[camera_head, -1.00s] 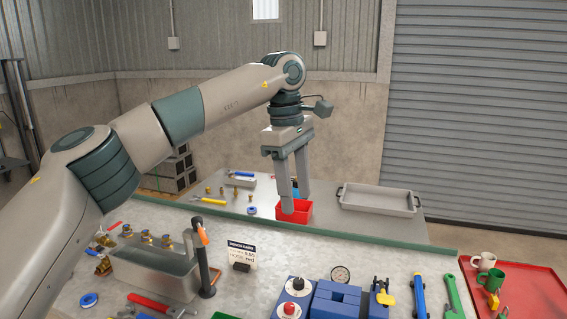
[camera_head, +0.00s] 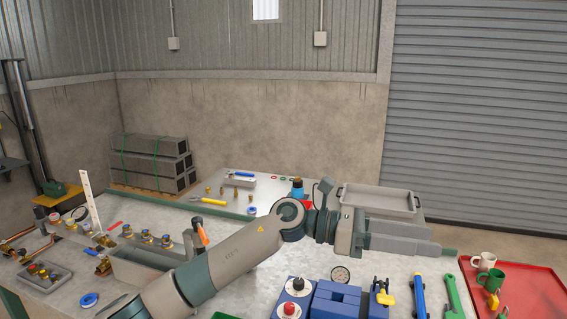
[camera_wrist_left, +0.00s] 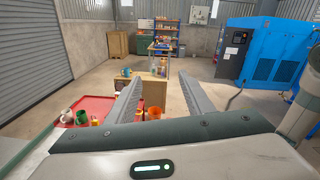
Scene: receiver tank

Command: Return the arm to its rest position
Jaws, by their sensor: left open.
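My left arm (camera_head: 240,255) comes in from the lower left, low over the bench, and its forearm runs up to the wrist near the middle. My left gripper (camera_head: 437,241) points to the right, with its two fingers apart and nothing between them. In the left wrist view the open gripper (camera_wrist_left: 160,82) also shows empty, with the room beyond its fingers. My right gripper is not in view.
A grey tray (camera_head: 377,198) lies behind the gripper. A red tray (camera_head: 530,290) with mugs (camera_head: 484,262) is at right. Brass fittings (camera_head: 147,236) stand at left.

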